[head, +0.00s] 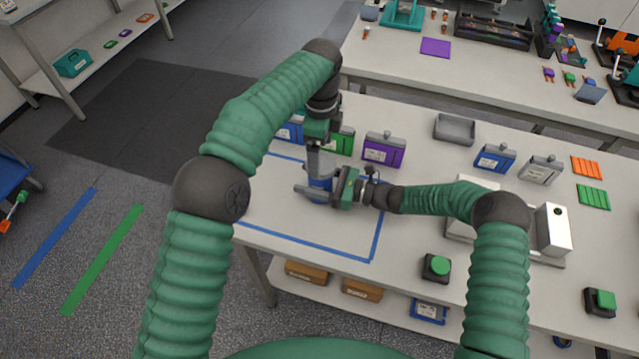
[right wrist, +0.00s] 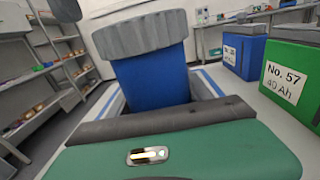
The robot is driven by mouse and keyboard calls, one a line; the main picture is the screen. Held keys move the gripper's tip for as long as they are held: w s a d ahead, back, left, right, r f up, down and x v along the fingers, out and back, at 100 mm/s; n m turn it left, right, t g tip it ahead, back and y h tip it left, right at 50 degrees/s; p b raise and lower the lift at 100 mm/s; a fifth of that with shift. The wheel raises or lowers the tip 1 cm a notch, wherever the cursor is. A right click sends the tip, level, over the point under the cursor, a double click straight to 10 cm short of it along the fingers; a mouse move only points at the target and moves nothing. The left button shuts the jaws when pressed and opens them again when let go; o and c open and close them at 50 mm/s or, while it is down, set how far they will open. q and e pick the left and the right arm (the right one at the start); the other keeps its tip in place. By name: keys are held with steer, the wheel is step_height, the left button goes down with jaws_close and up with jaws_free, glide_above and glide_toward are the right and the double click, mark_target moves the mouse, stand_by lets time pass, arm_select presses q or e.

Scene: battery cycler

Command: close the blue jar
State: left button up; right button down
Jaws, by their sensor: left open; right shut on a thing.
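The blue jar (head: 319,183) stands inside the blue taped outline on the near bench. In the right wrist view the jar (right wrist: 150,80) shows large, with a grey ribbed lid (right wrist: 140,35) on its top; I cannot tell whether the lid is fully seated. My right gripper (head: 322,192) comes in from the right and is shut on the jar, its grey fingers along the jar's sides. My left gripper (head: 320,163) points down from above, open, just over the jar's top. It hides most of the lid in the head view.
Behind the jar stand a blue case (head: 290,131), a green case (head: 340,140) and a purple case (head: 384,150). A grey tray (head: 455,129) lies farther right. A green button (head: 437,266) is at the front edge. The taped area's front is clear.

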arm_select(q)
steer(key=shift+r, duration=0.6)
steer(key=shift+c, duration=0.3)
steer(key=n, duration=0.5)
steer(key=shift+a+r, duration=0.1)
steer(key=shift+r, duration=0.1)
steer(key=n, duration=0.4)
steer(key=r+n, duration=0.1)
steer(key=n, duration=0.1)
steer(key=shift+n, duration=0.4)
steer(key=n, duration=0.3)
steer(key=r+n, duration=0.1)
steer(key=n, duration=0.1)
steer(key=shift+n, duration=0.4)
steer(key=n, duration=0.2)
steer(key=r+n, duration=0.1)
steer(key=n, duration=0.1)
steer(key=shift+d, duration=0.2)
